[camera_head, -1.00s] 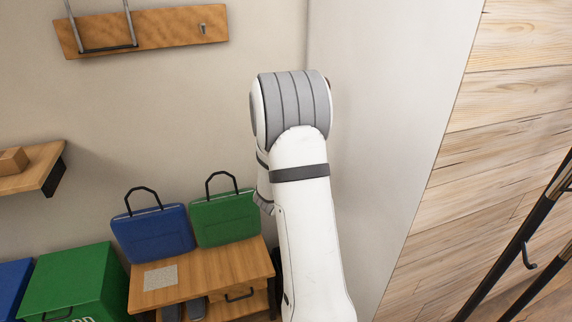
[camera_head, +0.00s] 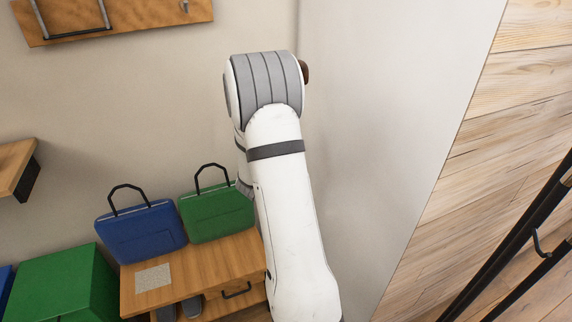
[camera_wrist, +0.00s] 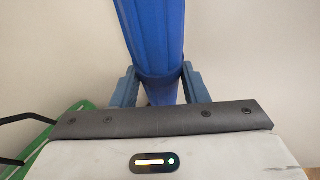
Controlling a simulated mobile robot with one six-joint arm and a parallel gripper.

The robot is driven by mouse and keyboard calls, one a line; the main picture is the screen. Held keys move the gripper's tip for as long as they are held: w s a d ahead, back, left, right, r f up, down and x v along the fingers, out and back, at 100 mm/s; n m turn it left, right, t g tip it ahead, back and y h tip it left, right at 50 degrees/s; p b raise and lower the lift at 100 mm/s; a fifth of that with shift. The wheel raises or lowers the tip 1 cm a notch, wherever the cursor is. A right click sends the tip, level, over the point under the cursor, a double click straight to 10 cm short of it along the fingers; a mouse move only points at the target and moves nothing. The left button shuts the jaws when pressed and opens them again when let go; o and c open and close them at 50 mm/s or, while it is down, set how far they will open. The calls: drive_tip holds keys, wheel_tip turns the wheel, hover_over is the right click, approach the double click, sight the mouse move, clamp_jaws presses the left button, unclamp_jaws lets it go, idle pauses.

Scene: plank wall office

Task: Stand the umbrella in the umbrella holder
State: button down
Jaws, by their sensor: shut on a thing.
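The blue umbrella (camera_wrist: 152,35) stands upright in the wrist view, running out of the top of the picture. My gripper (camera_wrist: 159,76) is shut on it, one blue-grey finger on each side. In the head view my arm hides the gripper and nearly all of the umbrella. A small brown piece (camera_head: 305,72) shows past the arm's upper right; I cannot tell whether it belongs to the umbrella. I see no umbrella holder in either view.
A wooden bench (camera_head: 215,266) carries a blue bag (camera_head: 140,232) and a green bag (camera_head: 217,214). A green bin (camera_head: 65,285) stands left of it. A wall shelf (camera_head: 15,165) juts in at left. A black rack with hooks (camera_head: 520,240) stands at right.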

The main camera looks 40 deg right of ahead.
drive_tip(key=shift+f+b, duration=0.7)
drive_tip(key=shift+f, duration=1.05)
wheel_tip(320, 180, down, 24)
drive_tip(key=b, duration=2.3)
drive_tip(key=shift+b, duration=0.3)
drive_tip(key=shift+r, duration=0.1)
drive_tip(key=c, duration=0.7)
unclamp_jaws()
drive_tip(key=shift+s, duration=0.1)
drive_tip(key=shift+c, duration=0.2)
drive_tip(key=p+v, duration=0.1)
drive_tip(key=v, duration=0.6)
drive_tip(key=shift+a+r, duration=0.2)
drive_tip(key=shift+a, duration=0.15)
drive_tip(key=shift+s, duration=0.1)
